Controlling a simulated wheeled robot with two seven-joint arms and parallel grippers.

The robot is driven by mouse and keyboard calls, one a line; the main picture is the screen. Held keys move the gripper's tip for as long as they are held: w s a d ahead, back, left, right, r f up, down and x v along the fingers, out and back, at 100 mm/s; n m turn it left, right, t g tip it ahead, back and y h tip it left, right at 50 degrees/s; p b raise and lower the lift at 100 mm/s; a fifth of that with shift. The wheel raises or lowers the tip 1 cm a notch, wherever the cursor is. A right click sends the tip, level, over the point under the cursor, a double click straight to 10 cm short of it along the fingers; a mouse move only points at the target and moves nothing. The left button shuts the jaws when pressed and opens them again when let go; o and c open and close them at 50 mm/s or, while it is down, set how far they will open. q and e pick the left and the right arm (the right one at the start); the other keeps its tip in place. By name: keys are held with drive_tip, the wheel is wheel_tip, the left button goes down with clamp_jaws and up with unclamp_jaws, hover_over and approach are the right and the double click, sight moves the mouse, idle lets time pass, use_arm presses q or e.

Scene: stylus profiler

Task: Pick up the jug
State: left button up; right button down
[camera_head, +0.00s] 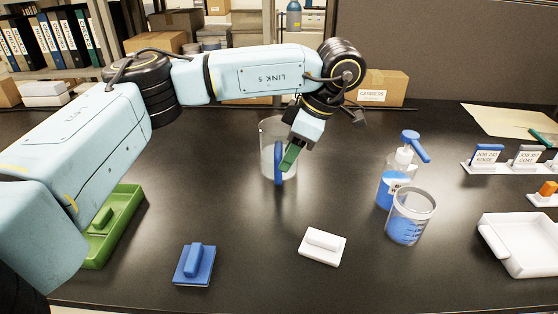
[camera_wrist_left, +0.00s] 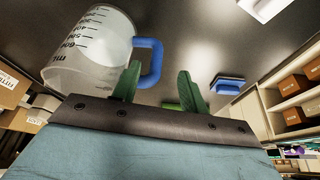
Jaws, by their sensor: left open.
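The jug (camera_head: 266,135) is clear, with a blue handle (camera_head: 279,165), and stands upright on the black bench in the middle. In the left wrist view the jug (camera_wrist_left: 88,48) shows dark volume marks and its handle (camera_wrist_left: 156,62). My left gripper (camera_head: 290,157) is open at the handle's side of the jug, its green fingers pointing down. In the left wrist view the handle's outer bar appears between the fingertips (camera_wrist_left: 158,72), one finger lining up with the handle's opening. I cannot tell whether a finger touches it. My arm hides part of the jug's rim. My right gripper is not in view.
A pump bottle (camera_head: 393,187) and a beaker of blue liquid (camera_head: 407,230) stand right of the jug. A blue block (camera_head: 193,265), a white block (camera_head: 323,247) and a green tray (camera_head: 125,215) lie in front. A white tray (camera_head: 520,245) is far right.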

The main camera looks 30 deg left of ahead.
sight(280, 183)
use_arm(q)
drive_tip(key=b+x, duration=0.1)
drive_tip(key=x, duration=0.3)
drive_tip(key=shift+w+a+f, duration=0.1)
drive_tip(key=shift+w, duration=0.05)
drive_tip(key=shift+a+f+b, duration=0.25)
drive_tip(key=shift+f+b, duration=0.05)
drive_tip(key=shift+f, duration=0.25)
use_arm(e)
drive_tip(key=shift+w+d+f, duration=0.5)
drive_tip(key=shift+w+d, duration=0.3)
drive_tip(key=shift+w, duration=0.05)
use_arm(q)
drive_tip(key=shift+c, duration=0.4)
clamp_jaws()
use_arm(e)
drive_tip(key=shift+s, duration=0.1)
use_arm(q)
drive_tip(key=shift+r, duration=0.1)
